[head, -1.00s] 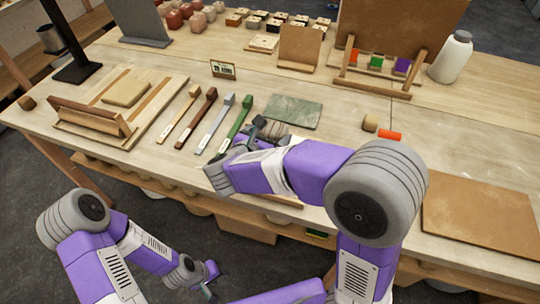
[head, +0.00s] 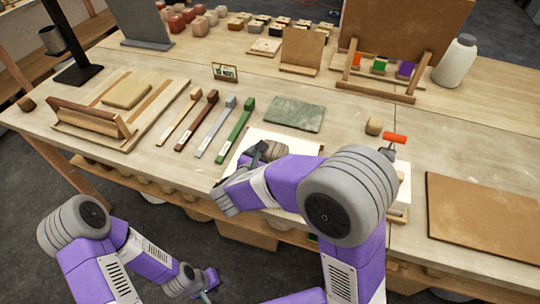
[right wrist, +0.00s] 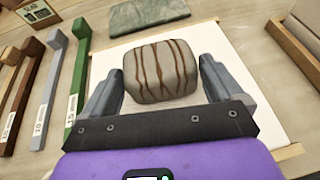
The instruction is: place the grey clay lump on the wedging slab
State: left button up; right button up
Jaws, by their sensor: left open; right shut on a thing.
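The grey clay lump (right wrist: 163,71) has dark brown streaks and sits between the fingers of my right gripper (right wrist: 165,85) in the right wrist view. In the head view my right gripper (head: 258,155) is over a white slab (head: 307,145), which looks like the wedging slab; my arm hides much of it. The slab (right wrist: 222,50) shows behind and beneath the lump in the right wrist view. I cannot tell whether the lump touches it. My left gripper (head: 207,286) is open and empty, low in front of the table.
Several long-handled tools, including a green one (head: 236,132), lie left of the slab. A green stone plate (head: 294,113) lies behind it. A red-handled tool (head: 395,138) and a small tan block (head: 374,126) are to the right, with a brown board (head: 485,220) further right.

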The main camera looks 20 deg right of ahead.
jog(key=o, duration=1.1)
jog(key=shift+r+p, duration=0.2)
jog(key=shift+p, duration=0.15)
jog(key=p+v, duration=0.1)
jog(key=v, duration=1.1)
jog(key=shift+f+p, duration=0.1)
jog(key=shift+p, duration=0.2)
